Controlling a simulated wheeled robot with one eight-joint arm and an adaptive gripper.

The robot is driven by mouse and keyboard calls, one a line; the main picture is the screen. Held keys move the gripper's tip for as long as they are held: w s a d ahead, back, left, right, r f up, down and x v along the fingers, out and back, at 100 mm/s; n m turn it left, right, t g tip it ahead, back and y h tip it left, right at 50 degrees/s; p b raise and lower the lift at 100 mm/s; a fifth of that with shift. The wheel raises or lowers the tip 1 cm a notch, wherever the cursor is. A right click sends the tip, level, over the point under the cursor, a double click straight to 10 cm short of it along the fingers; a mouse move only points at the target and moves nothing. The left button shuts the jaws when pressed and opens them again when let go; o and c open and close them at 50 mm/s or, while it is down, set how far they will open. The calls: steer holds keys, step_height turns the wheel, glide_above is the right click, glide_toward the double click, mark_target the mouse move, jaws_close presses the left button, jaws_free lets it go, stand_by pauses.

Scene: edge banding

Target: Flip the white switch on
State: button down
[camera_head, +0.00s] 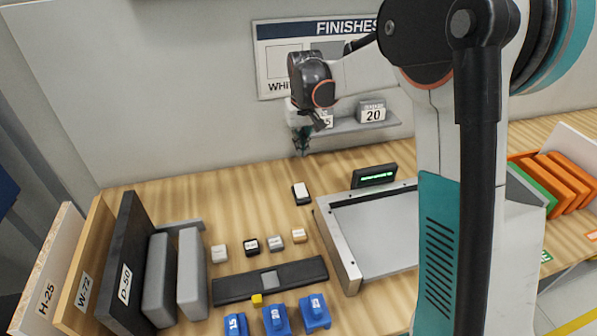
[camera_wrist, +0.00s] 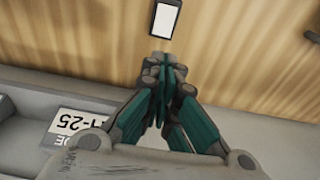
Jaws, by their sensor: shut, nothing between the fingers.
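The white switch (camera_head: 301,193) is a small white rocker in a black frame on the wooden bench, left of the grey framed tray. In the wrist view the switch (camera_wrist: 164,19) lies just beyond my fingertips, near the top edge. My gripper (camera_head: 302,150) hangs above the bench, behind the switch in the head view, with its fingers pointing down. In the wrist view my gripper (camera_wrist: 164,68) has its teal fingers together with nothing between them. I see a gap between the fingertips and the switch. I cannot tell which way the rocker is tilted.
A grey wall shelf (camera_head: 350,128) with number labels is close to my gripper. A grey tray (camera_head: 375,240) and a small display (camera_head: 375,176) stand right of the switch. Small blocks (camera_head: 251,246), blue pieces (camera_head: 275,319) and upright boards (camera_head: 125,260) lie nearer. Bench around the switch is clear.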

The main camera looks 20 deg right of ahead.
steer(key=b, duration=0.4)
glide_toward(301, 191)
steer(key=w+f, duration=0.1)
steer(key=f, duration=0.1)
steer(key=w+f, duration=0.3)
steer(key=f, duration=0.1)
steer(key=shift+w+d+f, duration=0.1)
steer(key=shift+w+f, duration=0.05)
steer(key=shift+w, duration=0.2)
steer(key=shift+w+f+g, duration=0.25)
steer(key=shift+f+g, duration=0.25)
steer(key=shift+s+r, duration=0.1)
steer(key=shift+r, duration=0.1)
steer(key=shift+r+p, duration=0.4)
steer(key=shift+r, duration=0.35)
